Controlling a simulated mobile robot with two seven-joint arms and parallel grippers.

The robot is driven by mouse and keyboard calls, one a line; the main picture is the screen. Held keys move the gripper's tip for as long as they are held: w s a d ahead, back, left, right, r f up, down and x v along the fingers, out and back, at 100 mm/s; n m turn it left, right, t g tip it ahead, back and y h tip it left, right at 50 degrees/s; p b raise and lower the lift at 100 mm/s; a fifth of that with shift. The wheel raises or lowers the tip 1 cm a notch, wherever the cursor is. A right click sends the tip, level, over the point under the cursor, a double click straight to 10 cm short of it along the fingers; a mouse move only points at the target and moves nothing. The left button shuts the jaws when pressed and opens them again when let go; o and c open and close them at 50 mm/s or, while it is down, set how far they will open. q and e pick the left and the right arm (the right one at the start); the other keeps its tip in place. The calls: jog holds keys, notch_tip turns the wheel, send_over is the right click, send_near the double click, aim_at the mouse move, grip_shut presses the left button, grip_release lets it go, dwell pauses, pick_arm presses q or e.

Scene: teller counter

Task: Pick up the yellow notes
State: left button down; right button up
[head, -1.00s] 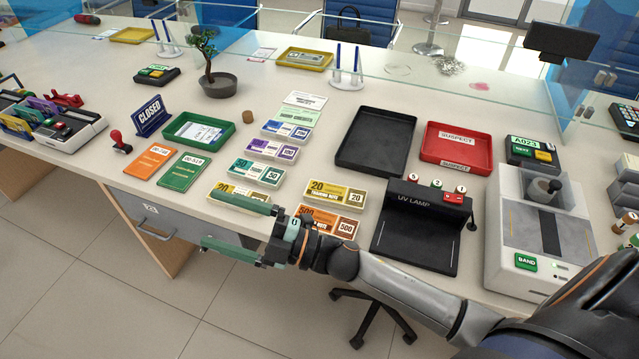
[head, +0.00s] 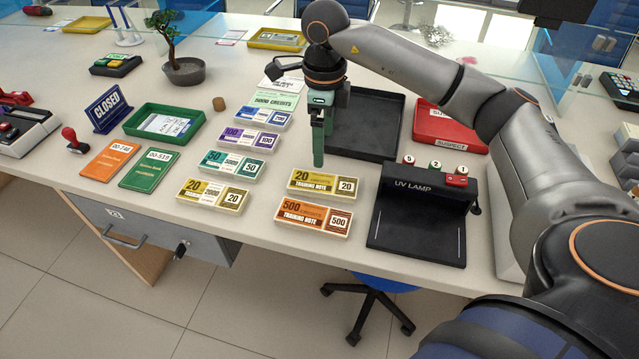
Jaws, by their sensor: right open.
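Two yellow note bundles marked 20 lie flat on the counter. One yellow bundle (head: 212,195) is at the front of the left column of notes. The other yellow bundle (head: 323,184) lies to its right, just behind the orange 500 bundle (head: 313,217). My right gripper (head: 321,145) points down, open and empty, above and slightly behind the right yellow bundle. One finger hides most of the other, and the fingertips look clear of the notes. My left gripper is not in view.
Teal (head: 230,165), purple (head: 249,139) and blue (head: 263,117) bundles run back in the left column. The black UV lamp (head: 420,215) stands right of the yellow bundle. A black tray (head: 372,125) lies behind, beside a red tray (head: 450,127). The counter's front edge is close.

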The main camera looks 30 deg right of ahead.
send_over(323, 183)
jog(key=f, duration=0.5)
jog(key=shift+s+f, duration=0.25)
jog(key=shift+f, duration=0.15)
jog(key=shift+w+f, duration=0.15)
jog(key=shift+f, duration=1.4)
jog(key=shift+w+f, duration=0.1)
jog(key=shift+f, duration=1.4)
jog(key=shift+c, duration=0.2)
jog(key=c, duration=1.3)
jog(key=shift+r, duration=0.1)
